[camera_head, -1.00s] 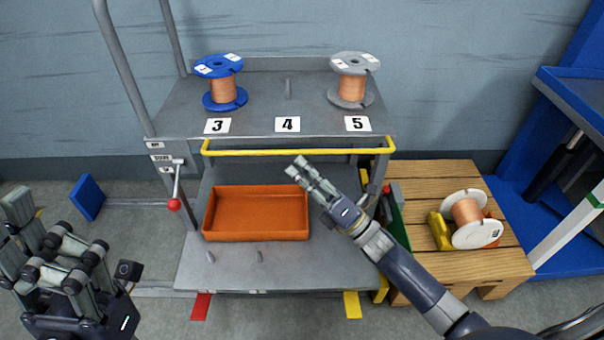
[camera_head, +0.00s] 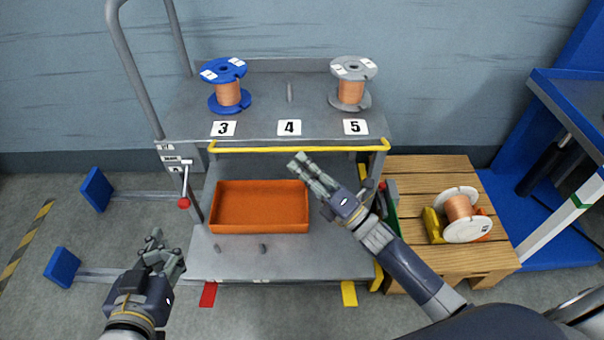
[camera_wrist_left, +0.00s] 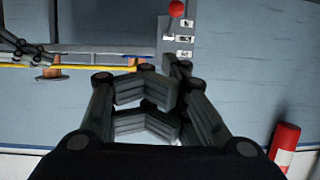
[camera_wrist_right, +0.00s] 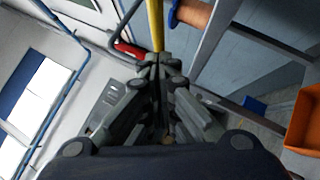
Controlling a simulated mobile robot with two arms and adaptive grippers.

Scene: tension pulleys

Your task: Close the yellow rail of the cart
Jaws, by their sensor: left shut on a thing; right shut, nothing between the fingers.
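The yellow rail (camera_head: 300,149) runs across the front of the cart's top shelf (camera_head: 270,122), just under labels 3, 4 and 5. It also shows in the right wrist view (camera_wrist_right: 155,25). My right gripper (camera_head: 298,161) has its fingers together with its tips just below the rail's middle; I cannot tell if they touch it. My left gripper (camera_head: 160,250) is low in front of the cart's left side, apart from the rail. Its fingers are curled inward, and what lies between them cannot be made out. A lever with a red knob (camera_head: 184,202) hangs at the cart's left post.
An orange tray (camera_head: 258,229) sits on the cart's lower shelf. A blue spool (camera_head: 228,84) and a grey spool (camera_head: 352,82) stand on top. A wooden pallet (camera_head: 430,170) with a white spool (camera_head: 466,229) is at right.

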